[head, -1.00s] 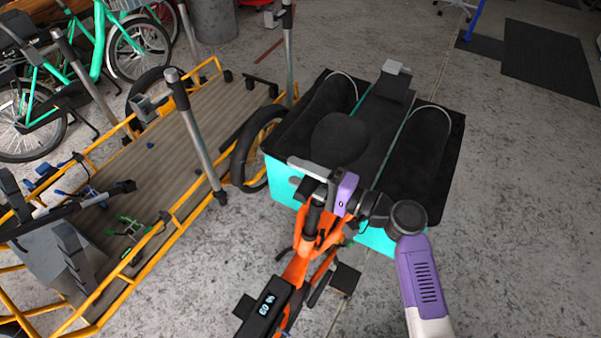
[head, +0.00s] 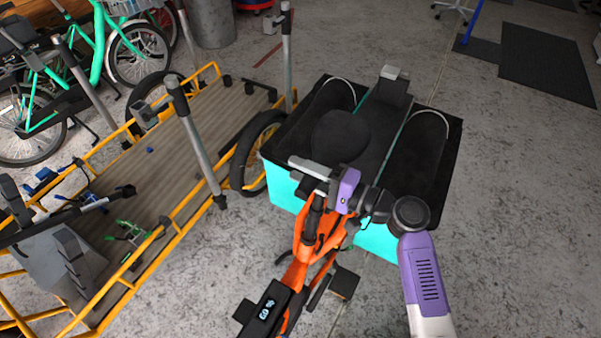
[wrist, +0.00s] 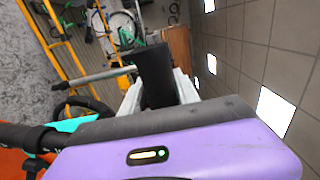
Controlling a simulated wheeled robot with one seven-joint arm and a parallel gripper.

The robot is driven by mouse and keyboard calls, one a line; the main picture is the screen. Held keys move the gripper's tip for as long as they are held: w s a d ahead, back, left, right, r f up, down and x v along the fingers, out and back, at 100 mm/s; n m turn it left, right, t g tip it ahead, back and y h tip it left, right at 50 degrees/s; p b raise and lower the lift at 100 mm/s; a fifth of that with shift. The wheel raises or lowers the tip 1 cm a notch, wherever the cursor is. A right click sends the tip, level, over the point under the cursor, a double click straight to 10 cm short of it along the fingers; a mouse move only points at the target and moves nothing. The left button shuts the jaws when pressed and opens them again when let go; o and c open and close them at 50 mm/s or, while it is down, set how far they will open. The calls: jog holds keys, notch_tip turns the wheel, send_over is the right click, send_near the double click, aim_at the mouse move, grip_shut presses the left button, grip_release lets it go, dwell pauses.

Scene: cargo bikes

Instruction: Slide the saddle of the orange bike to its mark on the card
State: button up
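The orange bike (head: 313,234) stands at the lower middle of the head view, with a dark post rising from its frame. My gripper (head: 308,177) is at the top of that post. In the wrist view, my gripper's pale fingers (wrist: 158,97) lie against both sides of a black block, with no clear gap. I take this block for the saddle (wrist: 155,70); its shape is mostly hidden by the gripper in the head view. I cannot make out the card or its mark.
A turquoise-sided cargo box (head: 283,186) with black pads lies just beyond my gripper. A yellow-framed cargo bike (head: 184,226) with upright metal posts stands at left. A black display (head: 266,307) shows at the bottom.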

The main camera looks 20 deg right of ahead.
jog(key=o, duration=0.4)
jog(key=shift+d+r, duration=0.1)
jog(key=shift+r, duration=0.1)
jog(key=shift+c, duration=0.2)
jog(key=shift+o, duration=0.2)
jog(key=shift+f, duration=0.1)
jog(key=b+v, duration=0.1)
jog(key=v, duration=0.6)
jog(key=shift+s+d, duration=0.2)
jog(key=shift+s, duration=0.1)
